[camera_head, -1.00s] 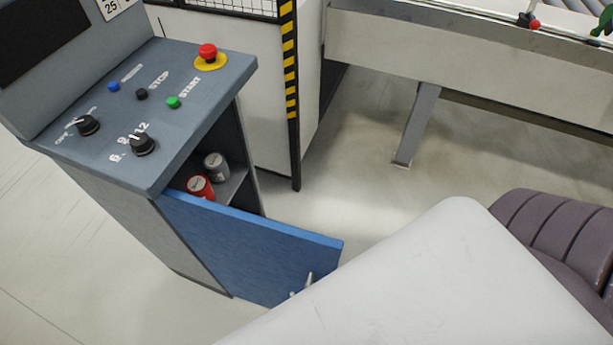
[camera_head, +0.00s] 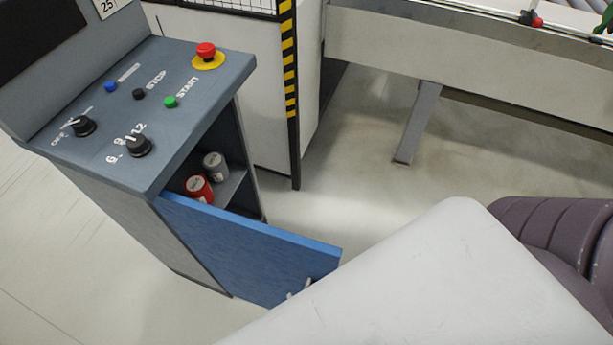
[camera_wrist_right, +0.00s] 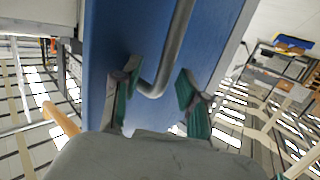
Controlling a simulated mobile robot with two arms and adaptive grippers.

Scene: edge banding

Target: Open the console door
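The console (camera_head: 130,110) stands at the left of the head view. Its blue door (camera_head: 255,250) stands open, swung out toward me. The door's metal handle (camera_head: 300,289) shows at the door's lower right, partly hidden by my white arm link (camera_head: 430,270). In the right wrist view the blue door (camera_wrist_right: 125,25) fills the middle and the bar handle (camera_wrist_right: 168,62) bends between the fingers. My right gripper (camera_wrist_right: 158,95) is open, with a green-padded finger on each side of the handle and a gap around it. My left gripper is not in view.
A red can (camera_head: 198,188) and a grey can (camera_head: 215,165) stand inside the console. A black and yellow striped post (camera_head: 289,90) and a white machine (camera_head: 440,55) stand behind. The floor between door and machine is clear.

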